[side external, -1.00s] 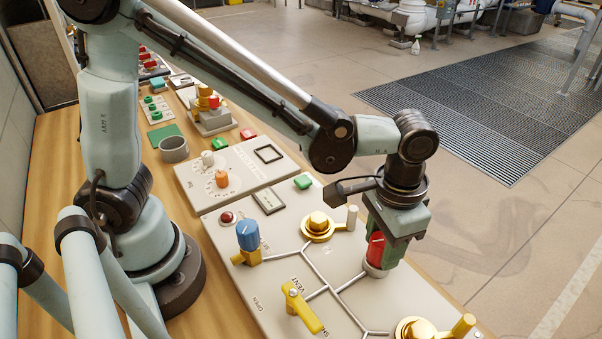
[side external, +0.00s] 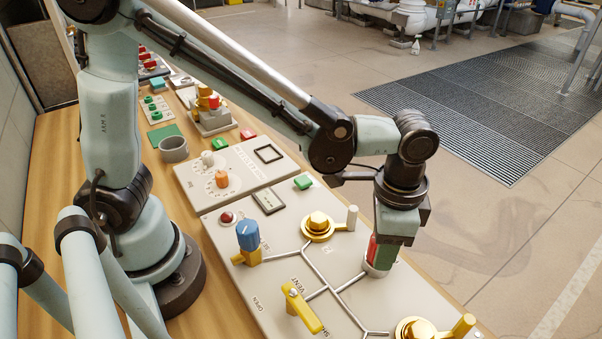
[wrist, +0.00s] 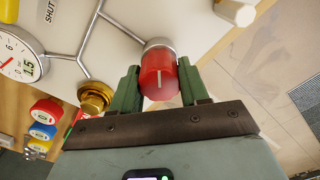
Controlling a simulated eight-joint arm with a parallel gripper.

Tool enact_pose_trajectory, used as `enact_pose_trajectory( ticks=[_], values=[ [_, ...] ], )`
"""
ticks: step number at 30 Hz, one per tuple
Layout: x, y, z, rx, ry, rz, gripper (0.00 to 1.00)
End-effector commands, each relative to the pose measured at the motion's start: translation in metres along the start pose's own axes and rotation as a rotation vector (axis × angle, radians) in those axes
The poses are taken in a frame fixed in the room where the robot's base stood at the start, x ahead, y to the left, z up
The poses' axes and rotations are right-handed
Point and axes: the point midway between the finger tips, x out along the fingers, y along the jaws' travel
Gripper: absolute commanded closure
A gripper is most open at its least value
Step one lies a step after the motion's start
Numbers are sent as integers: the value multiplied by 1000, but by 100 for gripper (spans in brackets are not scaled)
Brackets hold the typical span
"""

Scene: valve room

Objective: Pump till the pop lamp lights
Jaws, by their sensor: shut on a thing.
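My gripper (side external: 380,258) is shut on a red knob (wrist: 160,78) with a white pointer line. Its green fingers press on either side of the knob. The knob sits on a round metal collar on the pale panel (side external: 365,295), and in the side view only a sliver of its red shows between the fingers. A small red dome lamp (side external: 228,217) is at the panel's left edge; it looks dark, and I cannot read a label on it.
A blue knob (side external: 247,235), a yellow vent lever (side external: 303,308) and gold valves (side external: 318,226) stand on the panel left of my gripper. Another gold valve (side external: 415,328) is in front. A round gauge (wrist: 18,55) shows in the wrist view. Open floor lies right.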

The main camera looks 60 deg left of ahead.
Motion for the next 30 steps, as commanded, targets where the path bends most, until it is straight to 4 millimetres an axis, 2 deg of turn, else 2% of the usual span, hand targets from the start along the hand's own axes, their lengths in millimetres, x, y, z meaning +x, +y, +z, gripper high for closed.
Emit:
enact_pose_trajectory(
  ticks=[4,5,9,20,25,30],
  values=[
    [0,0,0,-1,0,1,86],
    [0,0,0,-1,0,1,51],
    [0,0,0,-2,0,1,30],
    [-3,0,0,-3,0,0,30],
    [-20,0,0,-3,0,0,30],
    [-48,0,0,-3,0,0,30]
  ],
)
